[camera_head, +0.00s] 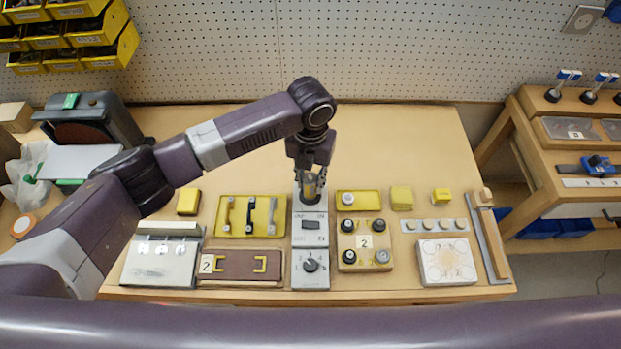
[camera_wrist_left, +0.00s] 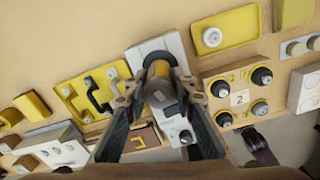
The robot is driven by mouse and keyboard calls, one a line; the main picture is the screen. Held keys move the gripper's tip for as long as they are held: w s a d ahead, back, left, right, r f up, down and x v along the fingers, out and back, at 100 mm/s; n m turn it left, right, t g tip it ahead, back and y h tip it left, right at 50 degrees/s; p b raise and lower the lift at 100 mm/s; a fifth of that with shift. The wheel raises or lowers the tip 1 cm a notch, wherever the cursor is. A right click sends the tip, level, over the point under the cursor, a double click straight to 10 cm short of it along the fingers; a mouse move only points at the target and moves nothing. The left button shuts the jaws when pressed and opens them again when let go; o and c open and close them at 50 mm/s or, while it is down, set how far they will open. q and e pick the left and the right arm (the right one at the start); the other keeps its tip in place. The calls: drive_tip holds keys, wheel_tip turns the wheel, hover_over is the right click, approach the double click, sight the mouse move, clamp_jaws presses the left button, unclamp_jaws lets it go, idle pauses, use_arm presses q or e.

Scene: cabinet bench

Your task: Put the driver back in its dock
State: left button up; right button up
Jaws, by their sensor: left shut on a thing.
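My left gripper (camera_head: 311,178) points down over the far end of a grey panel column (camera_head: 310,215) at the middle of the bench. It is shut on a short cylinder with yellow and dark parts, which I take to be the driver (camera_head: 309,187). In the left wrist view the driver (camera_wrist_left: 159,72) stands between the two fingers (camera_wrist_left: 160,92), in front of the light panel plate (camera_wrist_left: 146,50). I cannot tell whether its lower end is inside the dock or just above it; the fingers and driver hide that spot. My right gripper is not in view.
Left of the panel is a yellow tray (camera_head: 233,202) with handles. Right of it are a yellow tray with a white round part (camera_head: 370,203) and a knob board (camera_head: 347,240) marked 2. A white block (camera_head: 447,262) lies further right. The bench behind the gripper is clear.

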use_arm(q)
drive_tip(key=shift+f+b, duration=0.3)
drive_tip(key=shift+f, duration=0.4)
idle(0.6)
drive_tip(key=shift+f, duration=0.1)
idle(0.8)
drive_tip(key=o, duration=1.4)
wheel_tip(320, 180, up, 7)
drive_tip(key=p, duration=0.6)
drive_tip(key=shift+p, duration=0.3)
